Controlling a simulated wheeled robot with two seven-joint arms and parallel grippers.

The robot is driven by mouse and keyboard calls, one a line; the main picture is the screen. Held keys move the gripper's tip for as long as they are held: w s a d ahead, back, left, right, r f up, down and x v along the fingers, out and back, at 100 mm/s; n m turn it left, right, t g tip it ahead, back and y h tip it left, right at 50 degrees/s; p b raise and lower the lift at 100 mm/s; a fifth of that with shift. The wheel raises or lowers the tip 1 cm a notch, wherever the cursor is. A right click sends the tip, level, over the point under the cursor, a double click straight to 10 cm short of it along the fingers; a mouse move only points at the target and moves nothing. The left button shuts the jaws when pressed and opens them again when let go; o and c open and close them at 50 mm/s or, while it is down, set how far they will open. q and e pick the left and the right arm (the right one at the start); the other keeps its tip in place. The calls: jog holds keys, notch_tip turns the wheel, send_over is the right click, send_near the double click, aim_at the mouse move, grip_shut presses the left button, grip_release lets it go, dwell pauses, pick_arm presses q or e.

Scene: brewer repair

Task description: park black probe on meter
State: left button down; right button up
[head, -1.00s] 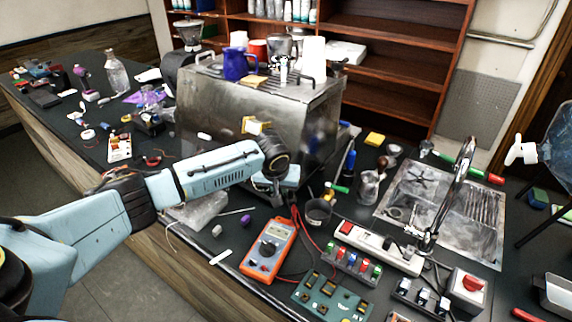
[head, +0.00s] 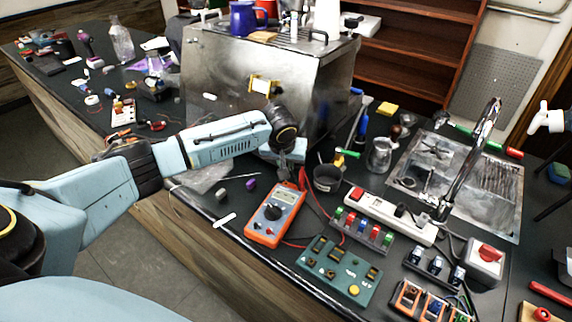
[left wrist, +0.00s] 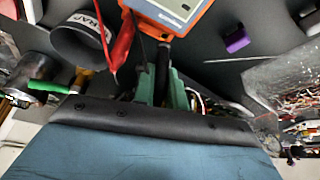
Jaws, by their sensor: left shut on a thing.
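The orange meter (head: 274,214) lies on the dark counter in the head view, with its grey screen end pointing up and right. Its screen end also shows at the top of the left wrist view (left wrist: 203,17). My left gripper (head: 289,171) is just beyond that end of the meter. In the left wrist view its green fingers (left wrist: 162,88) are shut on the black probe (left wrist: 162,58), which points toward the meter's edge. I cannot tell whether the probe touches the meter. A red probe (left wrist: 122,40) stands beside the black one. My right gripper is out of view.
A dark cup (head: 327,178) stands right of my left gripper. The steel brewer (head: 225,85) is behind it. A green board (head: 338,272) and a white power strip (head: 390,217) lie right of the meter. A purple block (head: 251,184) lies left of my gripper.

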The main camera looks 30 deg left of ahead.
pick_arm(q)
jog(key=shift+f+b, duration=0.35)
jog(key=shift+f, duration=0.2)
jog(key=shift+r+p, duration=0.3)
jog(key=shift+p, duration=0.45)
jog(key=shift+f+p, duration=0.2)
jog(key=shift+p, duration=0.35)
jog(key=shift+f+p, duration=0.55)
dwell(1.4)
jog(key=shift+f+p, duration=0.1)
jog(key=shift+p, duration=0.3)
dwell(0.5)
jog(key=c, duration=1.3)
grip_release()
jog(key=shift+c, duration=0.2)
